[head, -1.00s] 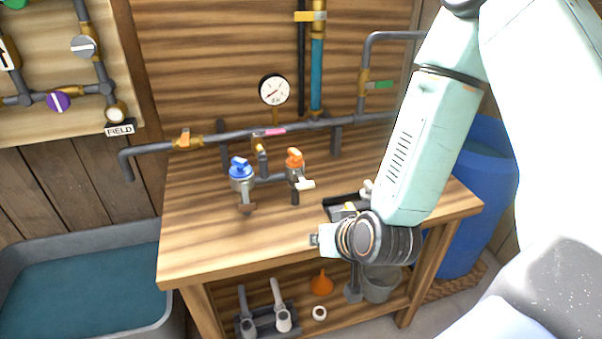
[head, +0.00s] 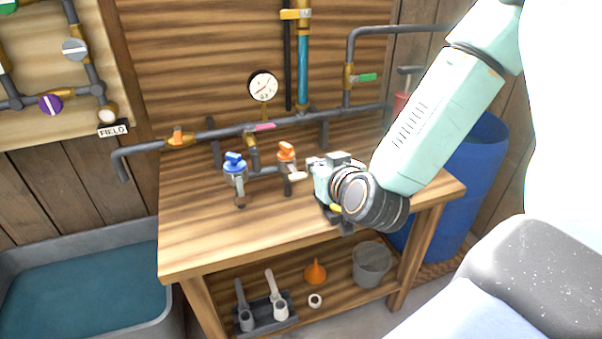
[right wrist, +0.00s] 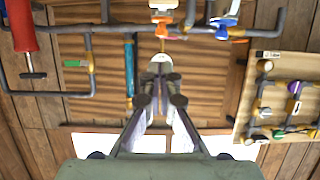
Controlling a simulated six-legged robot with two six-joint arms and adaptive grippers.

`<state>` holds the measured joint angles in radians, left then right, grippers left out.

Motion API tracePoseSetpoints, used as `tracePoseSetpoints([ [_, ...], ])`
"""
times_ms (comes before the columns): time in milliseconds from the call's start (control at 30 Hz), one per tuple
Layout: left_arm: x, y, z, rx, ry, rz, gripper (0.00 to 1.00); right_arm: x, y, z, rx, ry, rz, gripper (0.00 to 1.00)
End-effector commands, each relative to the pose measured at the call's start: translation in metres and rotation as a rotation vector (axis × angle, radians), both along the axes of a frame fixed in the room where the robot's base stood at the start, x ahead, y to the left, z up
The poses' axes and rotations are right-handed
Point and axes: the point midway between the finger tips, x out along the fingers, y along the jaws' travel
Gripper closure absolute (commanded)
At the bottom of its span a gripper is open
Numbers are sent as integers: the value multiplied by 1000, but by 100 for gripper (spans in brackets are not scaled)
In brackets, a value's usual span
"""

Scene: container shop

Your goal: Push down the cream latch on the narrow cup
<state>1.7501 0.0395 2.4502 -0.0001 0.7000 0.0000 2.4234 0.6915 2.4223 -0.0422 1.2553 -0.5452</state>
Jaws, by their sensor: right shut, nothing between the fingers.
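A cream latch (head: 298,176) sticks out to the right from the orange-topped fitting (head: 286,153) on the bench piping. The fitting's lower part is narrow and dark. My left gripper is not in view.
The wooden bench (head: 205,235) is clear at its front left. A pressure gauge (head: 263,86) and horizontal piping stand behind. A blue barrel (head: 470,170) is at the right and a water trough (head: 85,285) at the left. My right gripper covers part of the bench.

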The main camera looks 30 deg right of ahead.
Motion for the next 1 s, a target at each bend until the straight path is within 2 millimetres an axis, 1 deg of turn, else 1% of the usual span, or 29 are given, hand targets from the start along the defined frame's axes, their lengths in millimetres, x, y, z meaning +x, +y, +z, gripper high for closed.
tracePoseSetpoints([
  [200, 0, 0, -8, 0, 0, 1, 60, 30, -5, -14, -7, 0, 2, 100],
  [567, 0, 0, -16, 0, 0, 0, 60, 87, -17, -36, -4, 1, 3, 100],
  [600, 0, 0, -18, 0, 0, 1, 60, 85, -16, -45, 0, 7, 3, 100],
  [733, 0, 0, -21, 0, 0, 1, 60, 82, -15, -62, -1, 5, 4, 100],
  [900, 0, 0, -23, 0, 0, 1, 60, 80, -15, -73, -1, 2, 3, 100],
  [1000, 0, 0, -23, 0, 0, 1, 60, 80, -15, -75, 0, 1, 2, 100],
])
